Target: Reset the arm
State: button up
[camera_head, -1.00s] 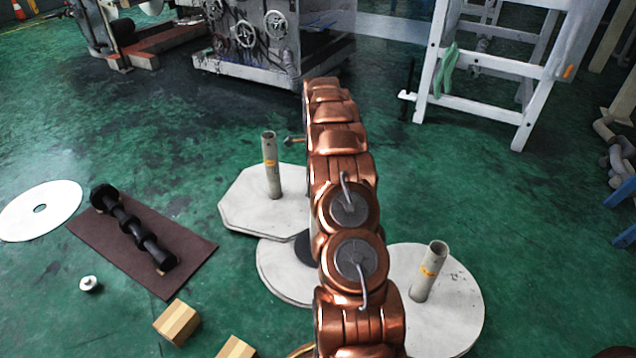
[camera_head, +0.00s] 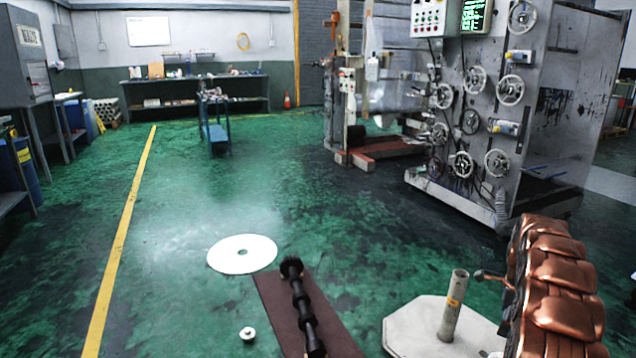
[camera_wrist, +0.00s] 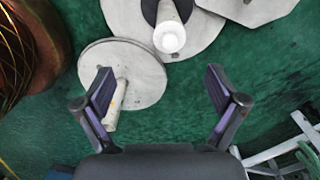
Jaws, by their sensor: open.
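My gripper (camera_wrist: 160,80) shows in the wrist view with its two dark fingers spread wide and nothing held between them. It is above the green floor. A round pale plate (camera_wrist: 140,62) with a short post (camera_wrist: 117,103) lies below and partly behind the left finger. My copper-coloured arm (camera_head: 558,285) rises at the lower right of the head view; its far end and my gripper are outside that view.
An octagonal plate (camera_head: 405,325) with a post (camera_head: 453,305) stands left of my arm. A black roller (camera_head: 300,305) lies on a brown mat (camera_head: 270,300), near a white disc (camera_head: 243,243) and a small white knob (camera_head: 248,334). A machine (camera_head: 540,100) stands behind. The left floor is mostly clear.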

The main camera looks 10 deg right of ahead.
jog(key=s+a+r+n+p, duration=0.4)
jog(key=a+r+p, duration=0.1)
jog(key=a+r, duration=0.5)
jog(key=s+a+r+n+g+p, duration=0.1)
jog(key=s+a+r+n+p, duration=0.35)
jog(key=a+r, duration=0.5)
jog(key=s+a+r+n+p, duration=0.3)
jog(key=a+r+n+p, duration=0.3)
jog(key=r, duration=0.6)
jog(key=s+a+r+n+p, duration=0.4)
jog(key=s+a+r+p, duration=0.1)
jog(key=s, duration=0.4)
jog(key=s+a+r+n+p, duration=0.4)
jog(key=s+a+r+p, duration=0.1)
jog(key=s, duration=0.4)
jog(key=s+a+r+n+p, duration=0.4)
jog(key=s+a+r+p, duration=0.1)
jog(key=s, duration=0.4)
jog(key=shift+s+a+r+g, duration=0.15)
jog(key=shift+s+r+g, duration=0.05)
jog(key=shift+s+g, duration=0.2)
